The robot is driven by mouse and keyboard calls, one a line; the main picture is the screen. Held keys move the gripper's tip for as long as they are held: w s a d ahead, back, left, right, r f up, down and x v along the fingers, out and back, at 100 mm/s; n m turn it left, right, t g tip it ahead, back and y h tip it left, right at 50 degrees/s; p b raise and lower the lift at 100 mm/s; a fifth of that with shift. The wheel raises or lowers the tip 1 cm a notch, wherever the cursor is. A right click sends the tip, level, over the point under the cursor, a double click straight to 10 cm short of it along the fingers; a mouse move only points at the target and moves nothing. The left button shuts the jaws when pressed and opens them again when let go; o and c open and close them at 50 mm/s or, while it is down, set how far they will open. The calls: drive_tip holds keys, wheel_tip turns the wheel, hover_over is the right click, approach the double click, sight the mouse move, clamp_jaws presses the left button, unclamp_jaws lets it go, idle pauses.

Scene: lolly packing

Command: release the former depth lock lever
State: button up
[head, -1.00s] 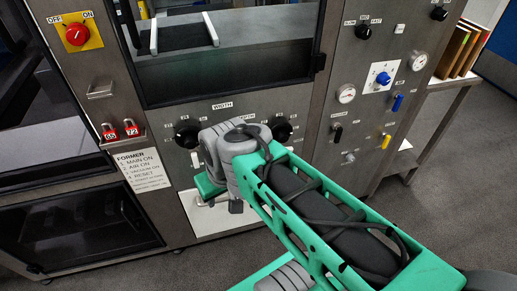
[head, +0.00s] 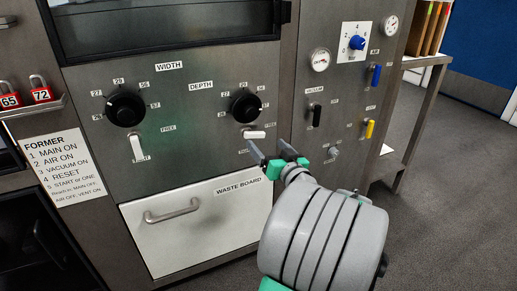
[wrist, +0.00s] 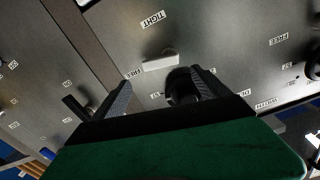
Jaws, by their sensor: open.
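The depth lock lever (head: 255,134) is a short white handle below the black depth knob (head: 247,107). It lies horizontal, its right end toward the FREE label and away from the TIGHT label below. In the wrist view the lever (wrist: 161,63) appears upside down, just beyond the fingertips, one end toward FREE. My gripper (head: 272,154) is open and empty, just below and right of the lever, apart from it as far as I can tell. In the wrist view the fingers (wrist: 160,82) are spread, with the black knob (wrist: 182,86) showing between them.
The width knob (head: 125,110) and its white lever (head: 140,147), hanging down toward TIGHT, are to the left. A black vacuum lever (head: 316,115) and a yellow lever (head: 370,128) are to the right. The waste board drawer (head: 200,222) with its handle is below.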

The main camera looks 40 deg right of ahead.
sight(256, 135)
drive_tip(key=x, duration=0.6)
drive_tip(key=shift+w+b, duration=0.3)
drive_tip(key=shift+b, duration=0.05)
drive_tip(key=shift+c, duration=0.3)
drive_tip(key=c, duration=1.3)
drive_tip(key=shift+f+b, duration=0.15)
drive_tip(key=shift+b, duration=0.45)
drive_tip(key=n+b, duration=0.2)
drive_tip(key=shift+a+b, duration=0.1)
drive_tip(key=shift+b, duration=0.3)
drive_tip(key=shift+r+n, duration=0.3)
drive_tip(key=shift+r, duration=0.05)
drive_tip(key=o, duration=1.4)
drive_tip(key=shift+c, duration=0.2)
drive_tip(key=shift+s+r, duration=0.1)
drive_tip(key=shift+s, duration=0.05)
